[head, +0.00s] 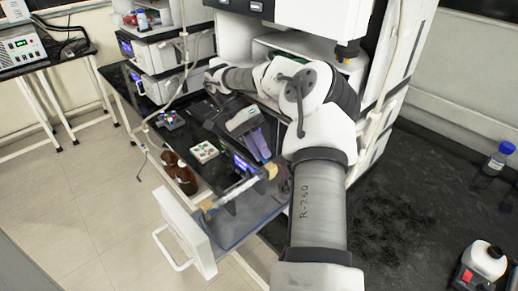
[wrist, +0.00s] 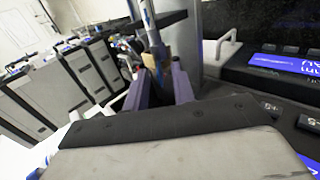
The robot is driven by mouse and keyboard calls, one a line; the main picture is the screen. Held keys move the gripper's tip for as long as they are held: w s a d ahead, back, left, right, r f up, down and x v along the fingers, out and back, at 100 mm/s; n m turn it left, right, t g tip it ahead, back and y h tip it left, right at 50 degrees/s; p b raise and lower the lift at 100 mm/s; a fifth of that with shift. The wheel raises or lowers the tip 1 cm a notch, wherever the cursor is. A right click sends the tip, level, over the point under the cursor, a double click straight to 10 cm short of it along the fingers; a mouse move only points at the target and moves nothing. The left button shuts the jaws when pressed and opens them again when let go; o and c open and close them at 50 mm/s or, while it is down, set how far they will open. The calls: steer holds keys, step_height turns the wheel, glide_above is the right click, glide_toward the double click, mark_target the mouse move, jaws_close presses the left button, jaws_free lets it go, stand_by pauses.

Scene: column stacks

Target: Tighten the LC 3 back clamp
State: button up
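My gripper (head: 261,149) points down in the middle of the head view, its two purple fingers just above the near right tan end (head: 271,171) of a pale tube. The tube (head: 240,187) lies slantwise over the open drawer, with a second tan end (head: 209,206) at lower left. In the wrist view my gripper (wrist: 160,76) has its fingers apart, with a tan piece (wrist: 150,60) and a blue-white tube (wrist: 150,25) beyond or between the tips. I cannot tell whether the fingers touch the tan piece. No clamp label for LC 3 is readable.
The drawer (head: 178,238) sticks out with a white front and handle. An instrument with a lit blue display (wrist: 285,63) is close on the right. The dark bench (head: 400,190) at right is mostly clear.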

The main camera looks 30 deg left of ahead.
steer(key=shift+d+r+y, duration=0.1)
steer(key=shift+d+y, duration=0.05)
steer(key=shift+y, duration=0.15)
